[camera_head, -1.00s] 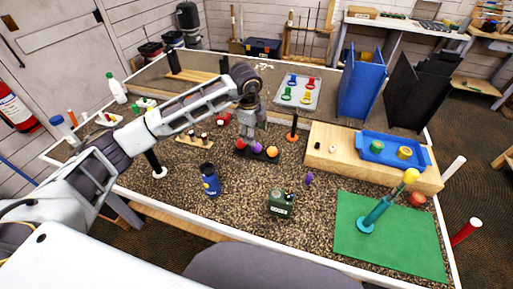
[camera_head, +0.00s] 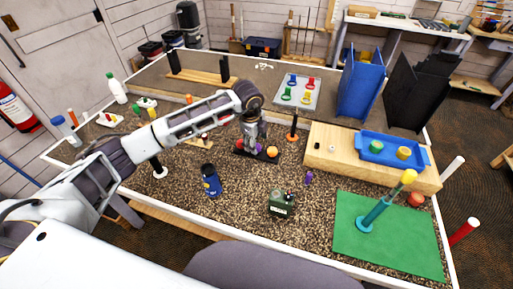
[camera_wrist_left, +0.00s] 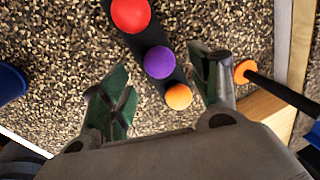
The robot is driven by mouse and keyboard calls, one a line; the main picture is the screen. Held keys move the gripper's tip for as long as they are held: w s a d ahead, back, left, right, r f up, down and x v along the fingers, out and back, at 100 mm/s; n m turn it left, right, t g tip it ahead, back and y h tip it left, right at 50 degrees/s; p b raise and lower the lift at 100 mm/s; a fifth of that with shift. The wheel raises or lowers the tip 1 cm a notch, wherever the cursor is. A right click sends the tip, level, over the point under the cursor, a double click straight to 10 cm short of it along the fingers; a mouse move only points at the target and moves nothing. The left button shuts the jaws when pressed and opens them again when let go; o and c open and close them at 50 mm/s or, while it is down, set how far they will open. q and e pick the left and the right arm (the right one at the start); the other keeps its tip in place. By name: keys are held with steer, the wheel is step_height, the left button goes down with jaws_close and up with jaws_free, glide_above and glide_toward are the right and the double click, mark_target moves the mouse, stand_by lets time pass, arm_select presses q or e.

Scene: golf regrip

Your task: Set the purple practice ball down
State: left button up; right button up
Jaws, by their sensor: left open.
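The purple practice ball (camera_head: 259,149) sits on a dark strip (camera_wrist_left: 112,8) between a red ball (camera_head: 240,144) and an orange ball (camera_head: 272,152). In the left wrist view the purple ball (camera_wrist_left: 160,62) rests in the row, with the red ball (camera_wrist_left: 130,13) and the orange ball (camera_wrist_left: 178,96) on either side. My left gripper (camera_head: 256,142) is over the row. Its fingers (camera_wrist_left: 162,88) are open and spread to either side, apart from the purple ball, with nothing held. In the head view the gripper partly hides the strip. My right gripper is not in view.
A black post with an orange base (camera_head: 293,125) stands just right of the strip. A wooden block (camera_head: 345,165) carries a blue tray (camera_head: 372,157). A blue cup (camera_head: 210,180) and a green box (camera_head: 281,203) stand nearer. Bare speckled table lies between.

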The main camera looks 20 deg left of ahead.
mark_target(257, 145)
arm_select(q)
steer(key=f, duration=0.3)
steer(key=shift+w+d, duration=0.1)
steer(key=shift+w, duration=0.15)
steer(key=shift+w+f, duration=0.1)
steer(key=shift+f, duration=0.2)
steer(key=shift+c, duration=0.9)
steer(key=c, duration=0.7)
steer(key=shift+c, duration=1.4)
steer(key=shift+r, duration=0.95)
step_height(257, 145, up, 7)
steer(key=shift+f+b, duration=0.1)
steer(key=shift+b, duration=0.25)
steer(key=shift+r, duration=0.7)
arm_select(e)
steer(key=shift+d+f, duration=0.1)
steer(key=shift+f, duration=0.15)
